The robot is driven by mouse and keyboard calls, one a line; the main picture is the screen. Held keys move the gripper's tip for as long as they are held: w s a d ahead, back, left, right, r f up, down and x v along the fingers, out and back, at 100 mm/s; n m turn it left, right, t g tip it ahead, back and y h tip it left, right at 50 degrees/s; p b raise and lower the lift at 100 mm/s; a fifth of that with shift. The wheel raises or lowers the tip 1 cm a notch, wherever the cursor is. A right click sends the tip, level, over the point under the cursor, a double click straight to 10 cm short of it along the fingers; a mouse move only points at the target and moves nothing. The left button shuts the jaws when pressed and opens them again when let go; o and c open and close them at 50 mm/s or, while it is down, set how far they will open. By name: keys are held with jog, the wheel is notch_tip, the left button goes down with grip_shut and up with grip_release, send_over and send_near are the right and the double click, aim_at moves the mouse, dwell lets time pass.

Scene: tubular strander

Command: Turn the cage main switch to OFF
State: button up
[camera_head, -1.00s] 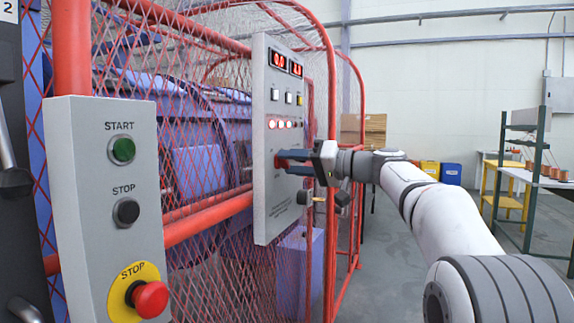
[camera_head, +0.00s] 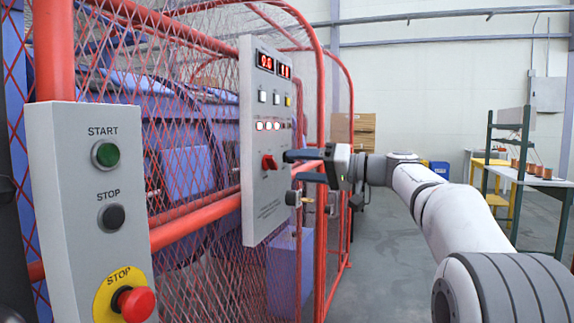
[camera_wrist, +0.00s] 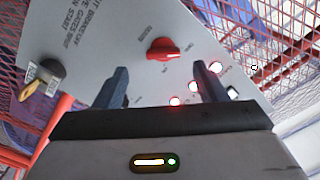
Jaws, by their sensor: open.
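The red rotary switch (camera_head: 269,162) sits on the grey control panel (camera_head: 262,210) fixed to the cage. In the wrist view the red switch (camera_wrist: 163,49) lies ahead between my fingertips, its bar running roughly across the picture. The labels around it are too small to read, so I cannot tell its setting. My gripper (camera_head: 291,165) is open and empty, just right of the switch in the head view, with a visible gap to it. Its two dark fingers (camera_wrist: 161,70) show in the wrist view, apart from the switch.
Lit indicators (camera_head: 268,126) and red number displays (camera_head: 273,64) are above the switch. A START/STOP box (camera_head: 95,200) with a red emergency button (camera_head: 136,304) stands at left.

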jog(key=v, duration=0.2)
jog(key=shift+s+d, duration=0.1)
jog(key=shift+d, duration=0.3)
jog(key=s+f+m+g+h+p, duration=0.1)
jog(key=s+f+m+h+p, duration=0.2)
jog(key=s+p, duration=0.4)
jog(key=s+f+m+g+h+p, duration=0.1)
jog(key=s+f+m+h+p, duration=0.15)
jog(key=s+h+p, duration=0.35)
jog(key=s+d+f+h+p, duration=0.3)
jog(key=s+p, duration=0.3)
jog(key=s, duration=0.4)
jog(key=s+d+f+g+h+p, duration=0.1)
jog(key=s+d+f+h+p, duration=0.3)
jog(key=s, duration=0.6)
jog(key=d+h+p, duration=0.1)
jog(key=d+p, duration=0.1)
jog(key=p, duration=0.1)
jog(key=shift+d+g, duration=0.2)
jog(key=shift+g, duration=0.1)
